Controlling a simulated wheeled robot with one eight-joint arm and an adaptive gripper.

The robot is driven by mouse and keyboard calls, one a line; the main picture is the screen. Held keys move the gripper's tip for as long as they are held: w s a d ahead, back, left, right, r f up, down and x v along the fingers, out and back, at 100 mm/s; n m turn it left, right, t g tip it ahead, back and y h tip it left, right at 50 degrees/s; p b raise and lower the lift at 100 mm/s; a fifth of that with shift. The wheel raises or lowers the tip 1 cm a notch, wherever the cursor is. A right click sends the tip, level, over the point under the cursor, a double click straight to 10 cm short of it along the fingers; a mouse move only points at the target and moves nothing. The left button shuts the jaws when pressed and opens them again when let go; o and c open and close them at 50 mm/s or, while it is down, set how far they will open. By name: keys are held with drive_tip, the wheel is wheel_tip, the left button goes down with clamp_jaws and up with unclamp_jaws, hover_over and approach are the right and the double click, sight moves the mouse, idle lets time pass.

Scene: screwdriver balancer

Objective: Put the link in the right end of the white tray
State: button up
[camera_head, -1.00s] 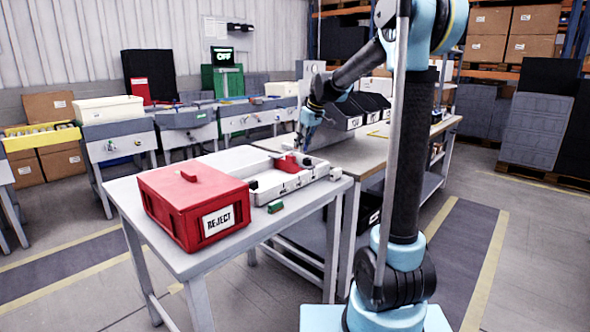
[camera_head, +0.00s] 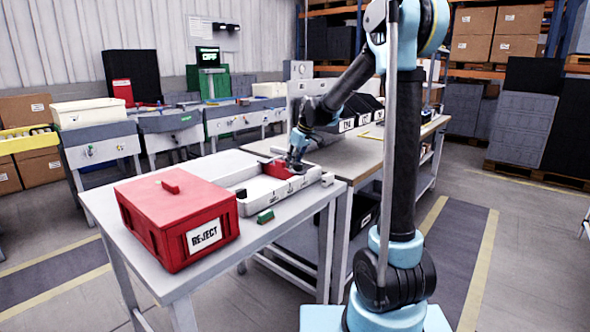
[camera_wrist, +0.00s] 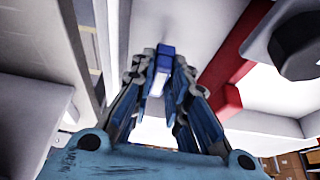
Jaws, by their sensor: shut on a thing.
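The white tray (camera_head: 283,190) lies on the near table beside the red box. A red piece (camera_head: 278,170) is in its right part. My gripper (camera_head: 294,162) is low over the tray's right part, close to the red piece. In the wrist view my gripper (camera_wrist: 161,68) has its fingers closed around a small blue piece (camera_wrist: 166,50), which I take to be the link. A red strip (camera_wrist: 228,75) shows to the right of the fingers. The held piece is too small to make out in the head view, and its clearance above the tray floor cannot be told.
The red REJECT box (camera_head: 178,218) stands left of the tray. A small green block (camera_head: 265,216) lies in front of the tray, and a small whitish block (camera_head: 327,179) is at its right end. A second table (camera_head: 352,153) with dark bins adjoins behind.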

wheel_tip(320, 180, down, 2)
drive_tip(key=shift+f, duration=0.1)
drive_tip(key=o, duration=0.8)
